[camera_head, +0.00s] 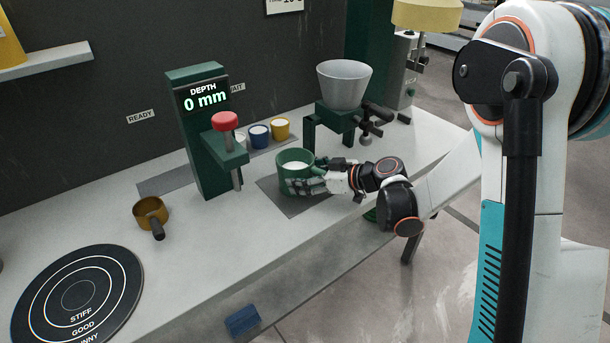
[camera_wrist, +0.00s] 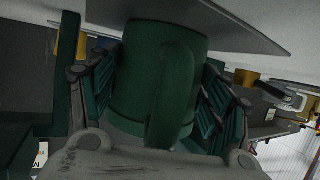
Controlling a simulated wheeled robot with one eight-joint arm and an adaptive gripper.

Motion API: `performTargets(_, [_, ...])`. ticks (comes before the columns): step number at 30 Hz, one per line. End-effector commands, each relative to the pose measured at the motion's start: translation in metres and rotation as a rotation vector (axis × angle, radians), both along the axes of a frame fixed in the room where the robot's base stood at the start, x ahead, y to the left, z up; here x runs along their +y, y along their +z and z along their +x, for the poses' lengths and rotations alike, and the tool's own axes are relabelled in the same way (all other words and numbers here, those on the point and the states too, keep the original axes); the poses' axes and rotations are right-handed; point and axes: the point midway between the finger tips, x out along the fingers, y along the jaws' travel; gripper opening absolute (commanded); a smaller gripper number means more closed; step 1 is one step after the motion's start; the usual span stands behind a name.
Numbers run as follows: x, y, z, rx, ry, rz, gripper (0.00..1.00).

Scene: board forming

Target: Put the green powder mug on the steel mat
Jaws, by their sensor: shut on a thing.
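The green powder mug (camera_head: 289,177) holds white powder and stands upright at the steel mat (camera_head: 288,208), a flat grey plate on the bench. My gripper (camera_head: 304,181) is shut around the mug from the right side, fingers on both sides of it. In the wrist view the mug (camera_wrist: 135,75) fills the middle between the fingers (camera_wrist: 155,85), its handle towards the camera. The mat (camera_wrist: 235,22) shows beyond the mug's base. The mug's base is over the mat; I cannot tell whether it touches.
A green press with a red knob (camera_head: 225,121) stands left of the mug. Small white-filled cups (camera_head: 259,136) stand behind. A grey hopper (camera_head: 343,85) on a green stand is behind right. A brown handled cup (camera_head: 150,210) and a round target board (camera_head: 75,295) lie left.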

Motion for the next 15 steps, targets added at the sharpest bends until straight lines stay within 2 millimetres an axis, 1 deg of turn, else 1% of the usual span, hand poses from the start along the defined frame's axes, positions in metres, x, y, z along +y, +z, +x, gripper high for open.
performTargets(2, [0.0001, -0.0012, 0.0002, -0.001, 0.000, 0.001, 0.35])
performTargets(3, [0.0000, -0.0011, 0.0001, -0.001, 0.000, 0.001, 0.78])
performTargets(5, [0.0001, -0.0011, 0.0000, -0.001, 0.000, 0.001, 0.92])
performTargets(6, [0.0000, -0.0011, 0.0000, 0.000, 0.000, 0.000, 0.95])
performTargets(15, [0.0000, -0.0012, -0.0001, 0.000, 0.000, 0.000, 0.95])
